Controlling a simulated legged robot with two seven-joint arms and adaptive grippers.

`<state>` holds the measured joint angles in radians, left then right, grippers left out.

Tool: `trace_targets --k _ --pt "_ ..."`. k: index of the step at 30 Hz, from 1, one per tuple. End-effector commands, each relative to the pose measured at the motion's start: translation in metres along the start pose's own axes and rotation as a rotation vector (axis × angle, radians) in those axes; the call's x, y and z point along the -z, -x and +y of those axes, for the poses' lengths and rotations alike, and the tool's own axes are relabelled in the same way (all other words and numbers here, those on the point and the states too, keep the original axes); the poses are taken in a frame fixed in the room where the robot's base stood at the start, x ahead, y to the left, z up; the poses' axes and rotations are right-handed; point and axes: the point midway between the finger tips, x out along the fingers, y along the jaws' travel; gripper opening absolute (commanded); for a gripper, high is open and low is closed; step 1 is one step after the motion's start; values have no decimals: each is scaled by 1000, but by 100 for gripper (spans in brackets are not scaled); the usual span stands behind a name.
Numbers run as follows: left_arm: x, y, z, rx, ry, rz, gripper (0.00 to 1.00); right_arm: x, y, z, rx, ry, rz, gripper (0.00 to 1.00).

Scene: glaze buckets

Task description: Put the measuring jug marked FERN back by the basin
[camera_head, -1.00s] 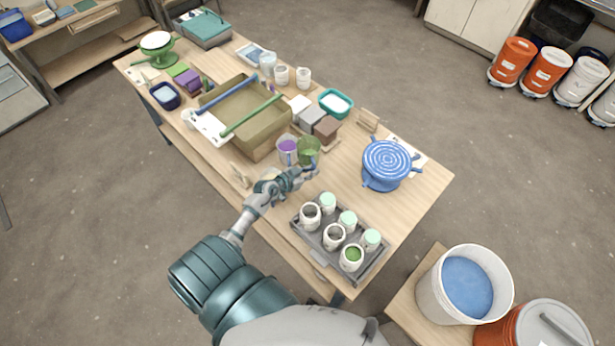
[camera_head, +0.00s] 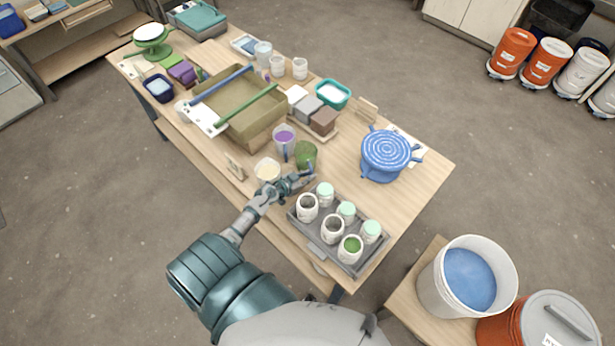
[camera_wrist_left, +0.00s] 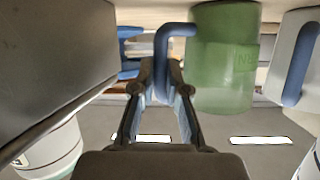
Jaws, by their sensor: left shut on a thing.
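The green measuring jug (camera_head: 306,155) is on the near side of the table in the head view, right of a purple-filled jug (camera_head: 284,138). In the left wrist view the green jug (camera_wrist_left: 222,60) fills the upper right, with partly readable inverted lettering and a blue handle (camera_wrist_left: 163,50). My left gripper (camera_head: 303,178) is shut on that handle, and its fingers (camera_wrist_left: 161,72) lie either side of it. I cannot tell whether the jug clears the table. An olive basin (camera_head: 262,133) stands behind, with a blue and a green bar across it. My right gripper is out of view.
A cream-filled jug (camera_head: 267,170) stands left of my left gripper. A grey tray (camera_head: 327,255) of jars lies close on the right. Sample blocks (camera_head: 308,112) are behind the jugs. Bare table lies between the blocks and the pot.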

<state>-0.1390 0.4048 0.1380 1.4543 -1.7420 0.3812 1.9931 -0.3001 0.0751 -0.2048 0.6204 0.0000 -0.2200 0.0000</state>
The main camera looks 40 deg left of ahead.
Motion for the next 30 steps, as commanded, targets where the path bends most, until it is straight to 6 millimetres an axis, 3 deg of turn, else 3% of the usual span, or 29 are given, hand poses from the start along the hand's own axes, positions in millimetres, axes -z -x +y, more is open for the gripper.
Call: trace_targets --k 10,12,14,21,30 --pt "-5 -1 -8 -2 9 1 0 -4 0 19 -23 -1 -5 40" --pt "-6 -1 -8 -3 10 0 26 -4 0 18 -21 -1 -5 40" --pt "-6 -1 -8 -3 9 0 38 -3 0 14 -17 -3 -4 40" --pt "-5 -1 -4 -2 4 -1 38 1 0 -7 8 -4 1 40" --pt "-5 -1 -2 -2 1 0 38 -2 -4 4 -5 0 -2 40"
